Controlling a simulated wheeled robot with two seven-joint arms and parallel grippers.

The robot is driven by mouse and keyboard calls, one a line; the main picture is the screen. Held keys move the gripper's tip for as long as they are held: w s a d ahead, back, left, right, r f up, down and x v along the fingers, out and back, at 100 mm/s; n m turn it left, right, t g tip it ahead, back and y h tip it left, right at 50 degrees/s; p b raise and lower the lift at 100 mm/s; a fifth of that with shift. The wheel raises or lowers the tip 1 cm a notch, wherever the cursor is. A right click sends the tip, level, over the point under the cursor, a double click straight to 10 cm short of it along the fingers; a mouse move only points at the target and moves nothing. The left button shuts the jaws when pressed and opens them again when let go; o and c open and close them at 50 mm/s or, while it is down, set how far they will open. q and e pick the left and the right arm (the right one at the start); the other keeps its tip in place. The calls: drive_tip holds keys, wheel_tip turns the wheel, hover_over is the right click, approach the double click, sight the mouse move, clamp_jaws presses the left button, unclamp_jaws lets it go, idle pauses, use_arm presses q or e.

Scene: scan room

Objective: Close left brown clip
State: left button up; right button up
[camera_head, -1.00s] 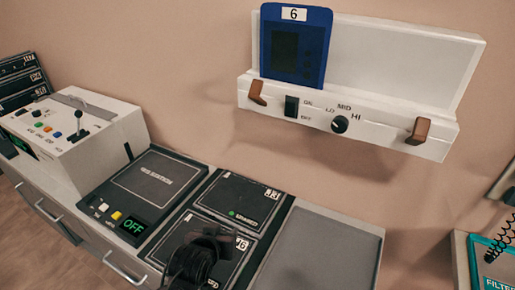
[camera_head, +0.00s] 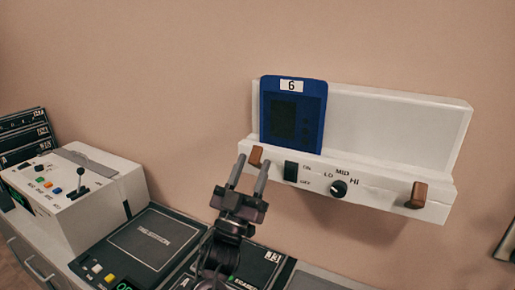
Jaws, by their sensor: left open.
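The left brown clip (camera_head: 255,156) is on the front face of the white wall shelf (camera_head: 385,188), near its left end. A similar right brown clip (camera_head: 417,195) is near the right end. My left gripper (camera_head: 250,171) is open, just below and in front of the left clip. Its two fingers point up, one on each side of the clip in the picture. I cannot tell whether they touch it. My right gripper is not in view.
A blue device labelled 6 (camera_head: 293,117) stands on the shelf above the left clip. A black switch (camera_head: 291,171) and a round knob (camera_head: 338,187) sit right of the clip. A counter with a white lever box (camera_head: 68,195) and a dark panel (camera_head: 140,242) lies below.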

sight(253, 165)
use_arm(q)
drive_tip(key=p+x, duration=0.1)
drive_tip(key=x, duration=0.3)
